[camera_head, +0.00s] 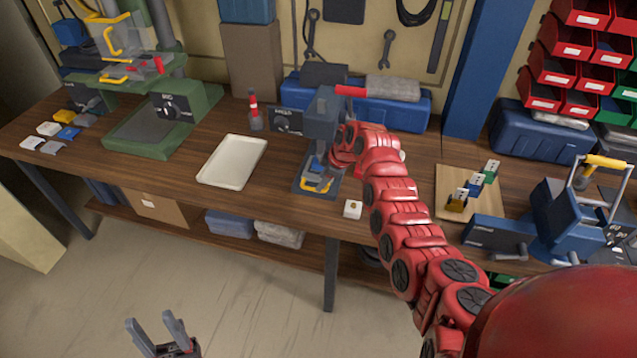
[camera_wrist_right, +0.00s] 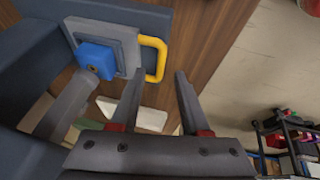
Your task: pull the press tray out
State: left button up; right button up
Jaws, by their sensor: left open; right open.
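The press (camera_head: 323,118) stands mid-table, with its press tray low at the front. In the right wrist view the tray is a grey plate (camera_wrist_right: 125,42) carrying a blue block (camera_wrist_right: 96,60), with a yellow handle (camera_wrist_right: 154,58) on its edge. The handle also shows in the head view (camera_head: 318,185). My right gripper (camera_wrist_right: 160,75) is open, its fingertips close to the handle; I cannot tell whether they touch it. In the head view my red right arm partly covers the press. My left gripper (camera_head: 155,322) is open and empty, low over the floor, away from the table.
A white tray (camera_head: 232,162) lies left of the press. A small white block (camera_head: 352,209) sits near the table's front edge. A green machine (camera_head: 150,120) stands at left, a wooden board (camera_head: 453,190) with socket pieces and a blue machine (camera_head: 560,215) at right.

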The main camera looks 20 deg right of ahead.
aim_at(319, 174)
jog(key=x, duration=0.3)
jog(key=shift+s+f, duration=0.15)
jog(key=shift+w+f, duration=0.2)
jog(key=shift+f, duration=0.2)
jog(key=shift+a, duration=0.1)
grip_shut()
dwell(1.2)
